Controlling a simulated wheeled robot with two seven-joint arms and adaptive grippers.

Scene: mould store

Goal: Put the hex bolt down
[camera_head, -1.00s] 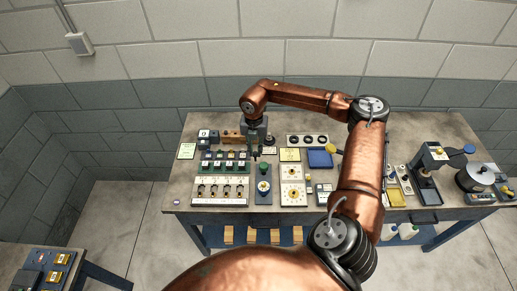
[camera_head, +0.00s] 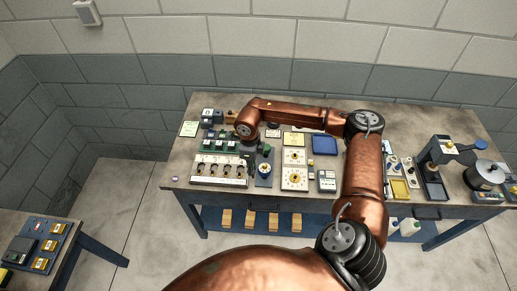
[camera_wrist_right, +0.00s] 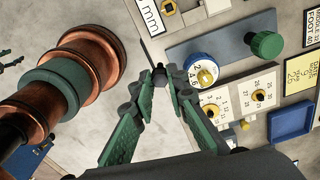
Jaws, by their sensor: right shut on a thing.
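The hex bolt (camera_wrist_right: 159,73) shows in the right wrist view as a small dark piece at the fingertips, with a thin dark shank pointing up and slightly left. My right gripper (camera_wrist_right: 155,82) has its green-padded fingers closed on it. In the head view, my right gripper (camera_head: 249,158) is over the left-middle part of the workbench (camera_head: 182,162), between the white gauge panel and the plate with the blue dial. The bolt cannot be made out there. Whether it touches the surface beneath is unclear. My left gripper is not in view.
The white gauge panel (camera_head: 219,172) and the blue dial (camera_wrist_right: 201,70) with a green knob (camera_wrist_right: 266,45) are close by. Square dial cards (camera_head: 294,179) and a blue tray (camera_head: 324,145) lie to the right. Bare bench shows at the left end.

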